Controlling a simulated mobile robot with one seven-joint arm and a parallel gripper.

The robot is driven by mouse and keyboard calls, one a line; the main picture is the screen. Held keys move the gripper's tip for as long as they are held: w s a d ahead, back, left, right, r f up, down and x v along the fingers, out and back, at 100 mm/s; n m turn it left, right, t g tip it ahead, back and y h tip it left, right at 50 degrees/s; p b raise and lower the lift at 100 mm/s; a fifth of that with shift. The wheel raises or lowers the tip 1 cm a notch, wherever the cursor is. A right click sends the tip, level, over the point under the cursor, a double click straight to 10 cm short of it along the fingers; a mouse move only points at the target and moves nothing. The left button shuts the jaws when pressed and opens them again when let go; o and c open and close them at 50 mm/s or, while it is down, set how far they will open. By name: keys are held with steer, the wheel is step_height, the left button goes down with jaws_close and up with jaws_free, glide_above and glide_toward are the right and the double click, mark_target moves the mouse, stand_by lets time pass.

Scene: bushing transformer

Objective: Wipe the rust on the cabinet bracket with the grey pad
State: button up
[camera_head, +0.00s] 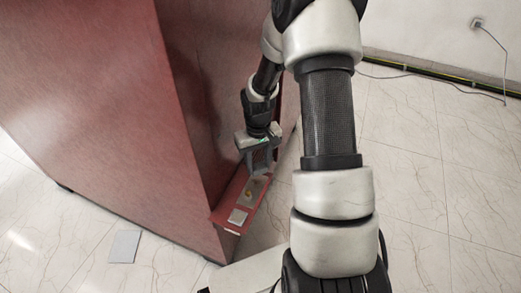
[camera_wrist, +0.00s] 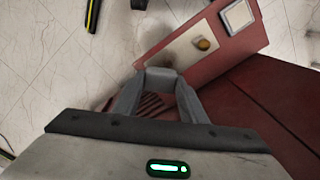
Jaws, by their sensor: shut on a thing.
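The red bracket (camera_head: 226,216) juts from the foot of the red cabinet (camera_head: 100,100). In the wrist view the bracket (camera_wrist: 180,62) carries a beige plate with a small orange-brown knob-like spot (camera_wrist: 204,44). My gripper (camera_head: 259,166) points down over the bracket's far end, beyond that plate. In the wrist view its fingers (camera_wrist: 160,88) close in on a small grey block (camera_wrist: 161,77), which looks like the grey pad. Dark reddish stripes (camera_wrist: 152,105) show between the fingers; I cannot tell whether they are the rust. Contact between pad and bracket is unclear.
A pale square plate (camera_head: 238,216) sits at the bracket's near end. A grey flat square (camera_head: 124,246) lies on the tiled floor at left. The cabinet wall rises close beside my gripper. Open floor (camera_head: 430,200) lies to the right; a cable runs along the back wall.

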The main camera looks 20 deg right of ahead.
mark_target(258, 166)
steer(key=shift+r+p, duration=1.45)
steer(key=shift+r, duration=0.9)
steer(key=shift+a, duration=0.1)
